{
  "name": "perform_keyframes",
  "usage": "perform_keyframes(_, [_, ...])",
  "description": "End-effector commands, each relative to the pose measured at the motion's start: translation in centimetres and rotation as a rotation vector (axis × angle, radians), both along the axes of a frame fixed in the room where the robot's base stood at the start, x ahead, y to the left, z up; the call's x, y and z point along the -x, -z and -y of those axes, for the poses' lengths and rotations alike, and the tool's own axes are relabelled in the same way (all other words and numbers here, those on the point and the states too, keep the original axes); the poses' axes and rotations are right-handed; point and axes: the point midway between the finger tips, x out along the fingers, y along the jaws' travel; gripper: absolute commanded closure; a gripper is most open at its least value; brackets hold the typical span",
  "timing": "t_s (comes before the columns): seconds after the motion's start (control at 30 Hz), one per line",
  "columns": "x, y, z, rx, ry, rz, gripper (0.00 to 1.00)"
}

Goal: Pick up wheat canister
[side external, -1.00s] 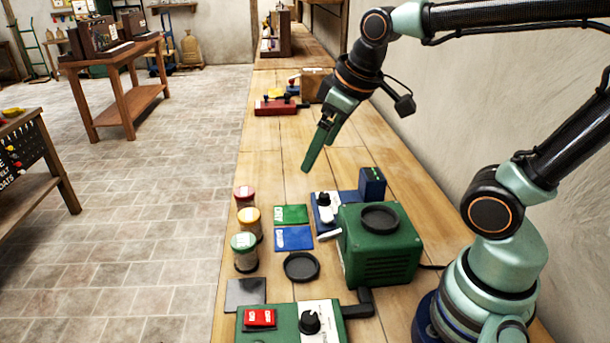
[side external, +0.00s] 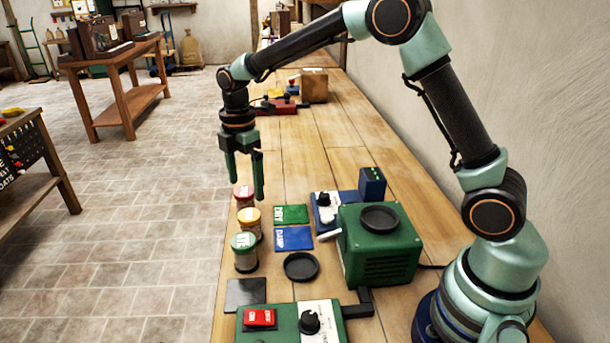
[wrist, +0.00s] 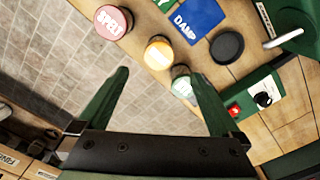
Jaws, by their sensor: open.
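Three lidded canisters stand in a row along the bench's left edge: a red-lidded one (side external: 243,191), a yellow-lidded one (side external: 249,216) and a green-lidded one (side external: 244,242). In the wrist view the red lid (wrist: 113,21) reads SPELT. I cannot read the words on the yellow lid (wrist: 158,53) and the green lid (wrist: 181,84), so I cannot tell which is wheat. My gripper (side external: 244,182) is open and empty, pointing down above the row. In the wrist view the yellow lid lies just beyond the gap between the fingertips (wrist: 157,75), and the green lid is near the right finger.
Green and blue cards (side external: 293,238), a black dish (side external: 301,267) and a green machine (side external: 378,255) lie right of the canisters. A dark square plate (side external: 245,292) and a switch box (side external: 290,322) are nearer. Open floor lies left of the bench.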

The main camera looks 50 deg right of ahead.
Motion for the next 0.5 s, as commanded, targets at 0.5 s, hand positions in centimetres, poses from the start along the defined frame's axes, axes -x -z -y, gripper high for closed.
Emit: perform_keyframes(0.5, [-0.1,6.8,0.0,0.001,-0.009,-0.004,0.00])
